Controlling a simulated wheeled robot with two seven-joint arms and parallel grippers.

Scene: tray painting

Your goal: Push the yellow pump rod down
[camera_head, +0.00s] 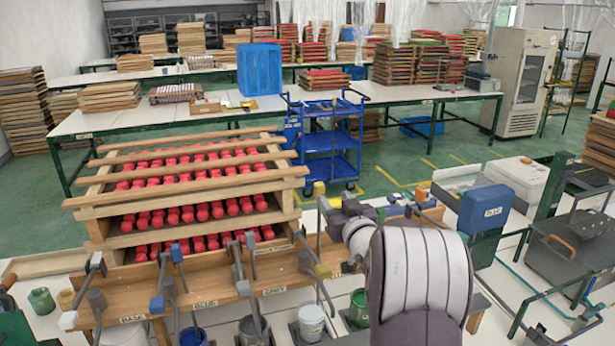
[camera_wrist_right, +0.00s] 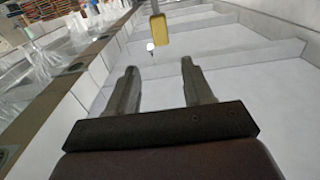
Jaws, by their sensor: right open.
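The yellow pump rod's top handle (camera_head: 319,188) stands upright above the wooden pump bench (camera_head: 205,287). It is higher than the neighbouring blue and grey handles. My right gripper (camera_head: 328,208) is close beside the upper part of the rod, partly hidden by my own wrist. In the right wrist view, the gripper (camera_wrist_right: 156,72) is open with nothing between its fingers. A yellow block (camera_wrist_right: 159,31) on a thin rod shows ahead of the fingertips, apart from them. My left gripper is not in view.
The blue handle (camera_head: 176,252) and grey handle (camera_head: 250,240) stand left along the bench. Buckets (camera_head: 311,319) stand below its front edge. A wooden rack (camera_head: 92,203) of red pieces stands behind. A blue trolley (camera_head: 330,142) is farther back; machines stand right.

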